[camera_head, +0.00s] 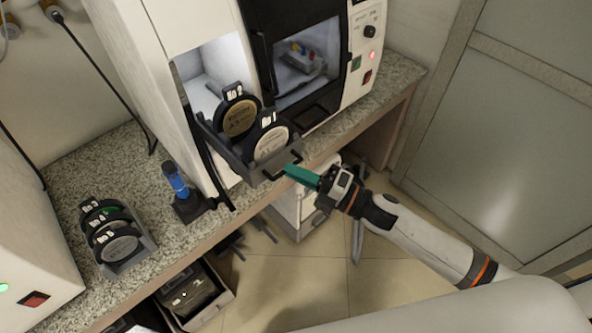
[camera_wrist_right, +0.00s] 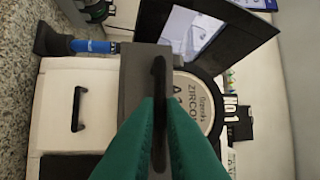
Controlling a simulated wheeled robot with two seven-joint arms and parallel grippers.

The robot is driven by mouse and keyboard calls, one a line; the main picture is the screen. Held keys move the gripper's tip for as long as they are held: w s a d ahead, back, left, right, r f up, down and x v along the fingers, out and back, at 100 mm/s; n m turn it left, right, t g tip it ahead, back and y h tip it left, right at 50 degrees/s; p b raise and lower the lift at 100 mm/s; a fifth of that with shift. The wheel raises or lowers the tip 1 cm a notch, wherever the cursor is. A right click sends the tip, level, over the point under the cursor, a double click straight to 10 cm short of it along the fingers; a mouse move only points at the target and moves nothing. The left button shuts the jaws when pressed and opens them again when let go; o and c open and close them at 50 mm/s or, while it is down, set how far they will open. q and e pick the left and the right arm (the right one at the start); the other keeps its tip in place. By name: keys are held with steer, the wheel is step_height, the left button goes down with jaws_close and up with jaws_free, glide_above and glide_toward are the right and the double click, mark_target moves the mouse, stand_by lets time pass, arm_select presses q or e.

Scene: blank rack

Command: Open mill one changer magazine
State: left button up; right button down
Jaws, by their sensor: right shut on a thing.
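The mill (camera_head: 165,60) is a white machine on the counter with an open compartment on its left side. Its changer magazine (camera_head: 257,176), a dark grey drawer, sticks out of that compartment past the counter edge. It carries a disc marked No 2 (camera_head: 240,117) and a disc marked No 1 (camera_head: 270,143) in front. My right gripper (camera_head: 287,170) has green fingers and is at the magazine's front. In the right wrist view its fingers (camera_wrist_right: 160,108) are closed on the black handle (camera_wrist_right: 159,75) of the magazine front (camera_wrist_right: 134,80). My left gripper is out of view.
A disc holder (camera_head: 143,247) and a blue tool in a dark stand (camera_head: 190,207) sit on the granite counter (camera_head: 75,165). A second white machine (camera_head: 25,260) is at the left. An open drawer (camera_head: 225,300) is below the counter. Floor (camera_head: 310,270) lies clear at bottom middle.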

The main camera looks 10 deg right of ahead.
steer(key=c, duration=1.5)
jaws_free()
steer(key=shift+b+v, duration=2.4)
steer(key=shift+v, duration=3.65)
